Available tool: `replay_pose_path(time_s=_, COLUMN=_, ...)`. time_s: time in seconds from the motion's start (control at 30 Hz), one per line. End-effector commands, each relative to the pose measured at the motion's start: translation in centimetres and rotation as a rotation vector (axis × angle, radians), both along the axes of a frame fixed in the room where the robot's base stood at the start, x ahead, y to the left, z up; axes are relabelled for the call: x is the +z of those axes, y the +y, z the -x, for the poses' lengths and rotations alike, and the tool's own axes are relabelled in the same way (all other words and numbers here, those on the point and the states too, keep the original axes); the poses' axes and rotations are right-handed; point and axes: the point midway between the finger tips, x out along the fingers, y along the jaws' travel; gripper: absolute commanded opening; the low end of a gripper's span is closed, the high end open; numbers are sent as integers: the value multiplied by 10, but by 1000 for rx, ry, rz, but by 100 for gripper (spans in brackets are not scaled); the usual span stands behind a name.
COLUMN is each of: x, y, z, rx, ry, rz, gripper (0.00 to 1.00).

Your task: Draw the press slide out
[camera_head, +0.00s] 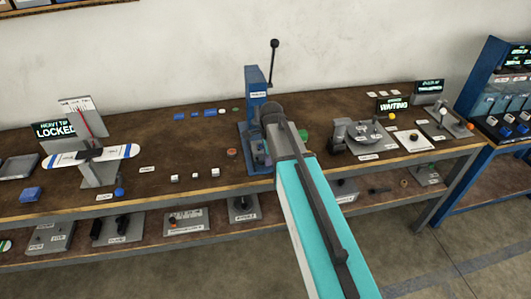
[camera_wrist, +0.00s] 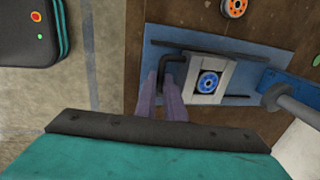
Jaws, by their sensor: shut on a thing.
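The press (camera_head: 256,105) is a blue column with a long black lever, standing at the middle of the bench; my arm covers part of its base. In the wrist view the press slide (camera_wrist: 218,70) is a grey block on a blue base plate (camera_wrist: 237,100). A dark bent handle (camera_wrist: 174,62) sticks out from the slide's left side. My gripper (camera_wrist: 161,88) is shut on this handle, its fingers either side of it. In the head view my arm hides the fingers.
An orange ringed disc (camera_wrist: 234,7) lies on the bench near the base plate. A grey rod (camera_wrist: 290,103) reaches over the plate's right part. Small white cubes (camera_head: 195,174) stand left of the press. A grey fixture (camera_head: 362,132) stands to the right.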

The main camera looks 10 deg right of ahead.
Motion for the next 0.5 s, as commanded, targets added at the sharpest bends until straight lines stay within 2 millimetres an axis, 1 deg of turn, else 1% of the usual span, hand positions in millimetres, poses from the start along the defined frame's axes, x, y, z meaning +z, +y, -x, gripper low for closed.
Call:
replay_pose_path(time_s=0.03, x=-1, y=1, z=11, rx=1, ry=2, rz=-2, gripper=0)
replay_pose_path(time_s=0.2, x=-1, y=1, z=29, rx=1, ry=2, rz=-2, gripper=0)
replay_pose_path(time_s=0.33, x=0, y=1, z=37, rx=1, ry=2, rz=-2, gripper=0)
replay_pose_path(time_s=0.5, x=0, y=1, z=42, rx=1, ry=3, rz=-3, gripper=0)
